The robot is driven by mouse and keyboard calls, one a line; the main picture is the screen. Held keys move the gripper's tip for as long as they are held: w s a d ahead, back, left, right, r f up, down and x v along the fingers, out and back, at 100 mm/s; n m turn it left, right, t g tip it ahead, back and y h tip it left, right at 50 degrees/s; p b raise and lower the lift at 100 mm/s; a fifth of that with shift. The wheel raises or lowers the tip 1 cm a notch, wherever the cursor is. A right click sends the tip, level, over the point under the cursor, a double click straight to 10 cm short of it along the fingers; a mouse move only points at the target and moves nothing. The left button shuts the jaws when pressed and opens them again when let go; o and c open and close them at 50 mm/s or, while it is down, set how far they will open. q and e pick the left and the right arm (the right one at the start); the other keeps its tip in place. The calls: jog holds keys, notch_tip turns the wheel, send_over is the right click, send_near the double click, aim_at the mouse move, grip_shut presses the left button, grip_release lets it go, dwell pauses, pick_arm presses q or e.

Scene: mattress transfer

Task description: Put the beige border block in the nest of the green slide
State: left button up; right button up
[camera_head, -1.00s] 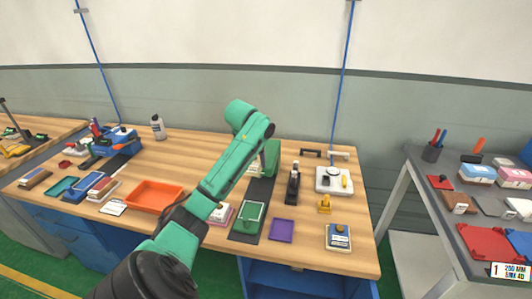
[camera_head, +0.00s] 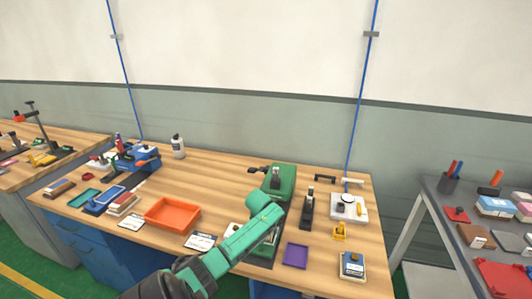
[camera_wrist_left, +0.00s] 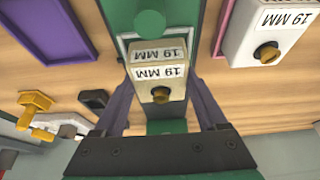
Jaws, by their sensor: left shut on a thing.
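The beige border block (camera_wrist_left: 158,72), marked "19 MM" and with a brass knob, is between the two fingers of my left gripper (camera_wrist_left: 160,100) in the left wrist view. The gripper is shut on it. The green slide (camera_wrist_left: 127,42), with a pale outline, lies just beyond the block; the block covers part of it, and I cannot tell if they touch. In the head view my left forearm (camera_head: 236,242) hides the gripper and most of the slide. The green press (camera_head: 281,182) stands behind. My right gripper is in neither current view.
A purple tray (camera_head: 295,255) lies right of the slide; it also shows in the wrist view (camera_wrist_left: 52,28). A white "19 MM" block (camera_wrist_left: 270,30) is on the slide's other side. An orange tray (camera_head: 172,214) and a black upright tool (camera_head: 307,208) stand nearby.

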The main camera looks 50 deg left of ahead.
pick_arm(q)
jog(key=shift+f, duration=0.1)
jog(key=o, duration=1.3)
jog(key=shift+o, duration=0.2)
jog(key=v, duration=1.2)
jog(key=shift+r, duration=0.2)
jog(key=shift+w, duration=0.15)
